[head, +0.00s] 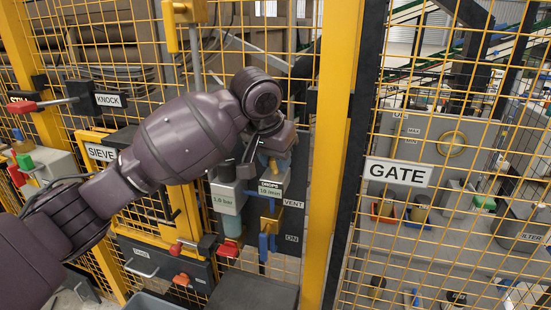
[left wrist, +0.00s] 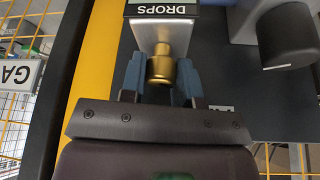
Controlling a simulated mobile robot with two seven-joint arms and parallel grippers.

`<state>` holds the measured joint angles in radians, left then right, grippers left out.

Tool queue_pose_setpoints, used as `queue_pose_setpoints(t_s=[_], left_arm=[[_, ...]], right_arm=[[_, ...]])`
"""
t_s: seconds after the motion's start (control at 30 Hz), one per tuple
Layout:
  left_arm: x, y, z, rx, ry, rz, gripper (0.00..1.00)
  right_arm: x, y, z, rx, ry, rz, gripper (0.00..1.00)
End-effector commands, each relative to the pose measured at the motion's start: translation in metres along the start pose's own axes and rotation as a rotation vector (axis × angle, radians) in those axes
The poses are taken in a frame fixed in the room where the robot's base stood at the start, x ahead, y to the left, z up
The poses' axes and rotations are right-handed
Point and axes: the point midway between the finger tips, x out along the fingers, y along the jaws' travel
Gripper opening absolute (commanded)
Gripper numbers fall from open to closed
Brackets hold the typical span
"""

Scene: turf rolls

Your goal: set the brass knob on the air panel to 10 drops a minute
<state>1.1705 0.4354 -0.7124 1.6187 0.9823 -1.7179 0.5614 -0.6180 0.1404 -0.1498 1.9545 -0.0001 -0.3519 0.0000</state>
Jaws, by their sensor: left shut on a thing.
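The air panel (head: 292,207) is a dark board behind the yellow mesh, with VENT and ON labels. My left gripper (left wrist: 161,74) is shut on the brass knob (left wrist: 160,62), one blue-grey finger at each side of it. In the head view my left gripper (head: 268,148) reaches the top of the drops unit and mostly hides the knob. The DROPS display (head: 270,190) below it appears to read 10 /min. The DROPS label shows upside down in the left wrist view (left wrist: 161,9). My right gripper is not in view.
A grey unit marked 1.0 bar (head: 228,197) stands just left of the drops unit. A yellow post (head: 333,150) rises close on the right, and the GATE sign (head: 398,172) hangs beyond it. A blue lever (head: 264,246) hangs below the display.

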Motion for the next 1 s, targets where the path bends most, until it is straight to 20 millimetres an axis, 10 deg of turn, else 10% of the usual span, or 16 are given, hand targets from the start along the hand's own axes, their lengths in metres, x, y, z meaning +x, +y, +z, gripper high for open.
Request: queue_pose_setpoints(t_s=[0.33,0.37,0.5,1.0], left_arm=[[-0.001,0.000,0.000,0.021,0.002,0.009,0.06],[-0.001,0.000,0.000,0.021,0.002,0.009,0.34],[-0.001,0.000,0.000,0.021,0.001,0.009,0.54],[-0.021,-0.001,-0.001,0.021,0.004,0.008,0.54]], right_arm=[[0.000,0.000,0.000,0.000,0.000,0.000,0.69],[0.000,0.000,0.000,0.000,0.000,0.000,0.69],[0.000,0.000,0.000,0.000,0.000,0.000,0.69],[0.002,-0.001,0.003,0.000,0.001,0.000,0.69]])
